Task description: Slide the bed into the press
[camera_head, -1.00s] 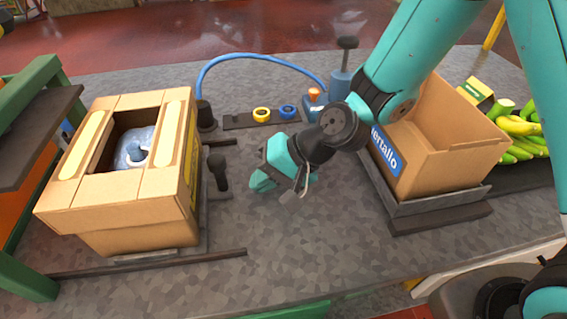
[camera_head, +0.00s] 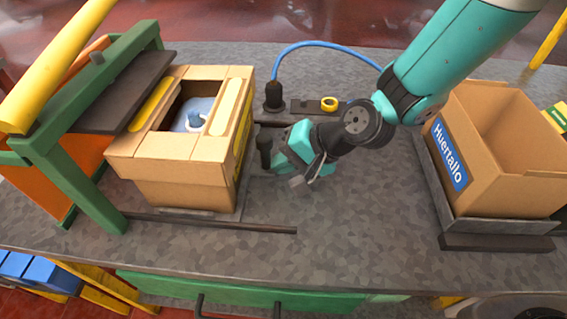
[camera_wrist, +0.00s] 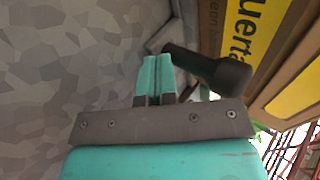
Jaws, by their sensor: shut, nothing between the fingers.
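The bed (camera_head: 228,216) is a dark grey slab on rails under an open-topped cardboard box (camera_head: 185,180). A pale blue lidded thing (camera_head: 193,117) sits inside the box. A dark upright handle (camera_head: 265,151) stands at the bed's right side. The press is a green frame (camera_head: 97,185) with a dark plate (camera_head: 125,95) at the left; the plate's edge reaches the box's far left top. My gripper (camera_head: 284,163) is shut and empty, low and just right of the handle. In the wrist view, the fingertips (camera_wrist: 155,78) lie beside the handle (camera_wrist: 222,74); I cannot tell if they touch.
A front rail (camera_head: 265,228) runs out to the right of the bed. A yellow lever (camera_head: 55,70) rises over the press. A blue hose (camera_head: 320,45) and yellow tape roll (camera_head: 329,103) are behind. A second box (camera_head: 500,150) stands right; the middle counter is clear.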

